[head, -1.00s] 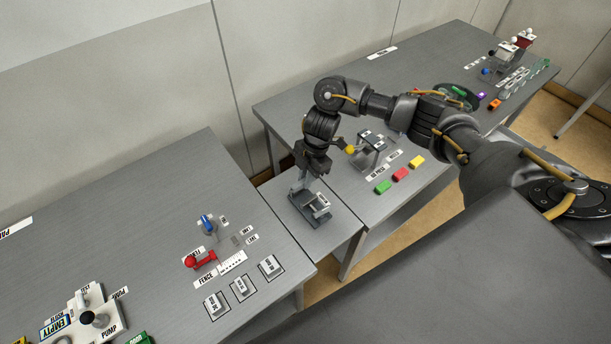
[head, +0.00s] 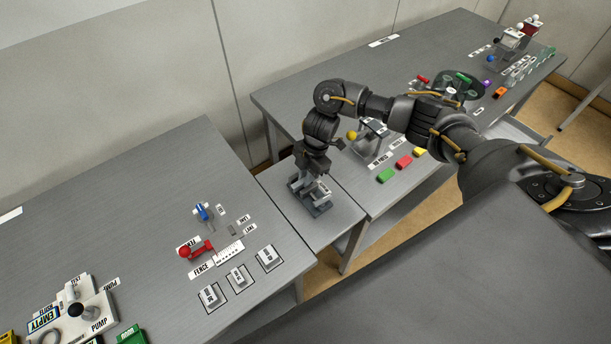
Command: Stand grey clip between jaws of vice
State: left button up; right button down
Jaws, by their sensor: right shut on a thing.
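The grey vice (head: 318,208) stands on the small low table between the two larger tables. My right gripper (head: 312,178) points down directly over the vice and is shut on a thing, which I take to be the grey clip. The clip is hard to make out: grey gripper, clip and vice overlap here. The held piece is at the height of the vice jaws, but I cannot tell whether it stands between them or touches them. My left gripper is not in view.
The right table holds a fixture with a yellow ball (head: 352,135) close beside my right wrist, and green (head: 386,176), red (head: 404,162) and yellow blocks. The left table has a red-knobbed lever (head: 185,252) and a white pump panel (head: 85,310). The small table's front is bare.

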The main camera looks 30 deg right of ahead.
jog(key=c, duration=1.3)
grip_release()
jog(key=shift+w+d+r, duration=0.1)
jog(key=shift+w+r, duration=0.15)
jog(key=shift+r, duration=0.25)
jog(key=v, duration=0.8)
jog(key=shift+s+r, duration=0.15)
jog(key=shift+s, duration=0.15)
jog(key=shift+v, duration=0.8)
jog(key=shift+w, duration=0.15)
